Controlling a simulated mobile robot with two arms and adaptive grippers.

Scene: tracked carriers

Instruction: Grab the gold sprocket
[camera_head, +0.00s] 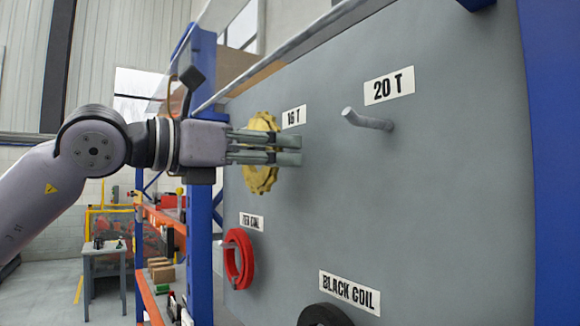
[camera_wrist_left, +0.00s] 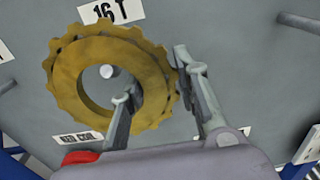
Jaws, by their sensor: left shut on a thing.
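The gold sprocket (camera_head: 262,180) is by the grey panel under the "16 T" label, partly hidden behind my left gripper (camera_head: 292,149). In the left wrist view the sprocket (camera_wrist_left: 70,78) is a toothed ring, with a peg end (camera_wrist_left: 107,71) showing inside its hole. My left gripper (camera_wrist_left: 154,78) has one finger at the hole and the other outside the toothed rim; it is shut on the ring's right side. I cannot tell whether the sprocket rests on the peg. My right gripper is not in view.
An empty peg (camera_head: 368,121) juts out under the "20 T" label (camera_head: 389,86). A red coil (camera_head: 232,258) hangs below left, and a black coil (camera_head: 325,315) at the bottom. A blue post (camera_head: 200,240) borders the panel on the left.

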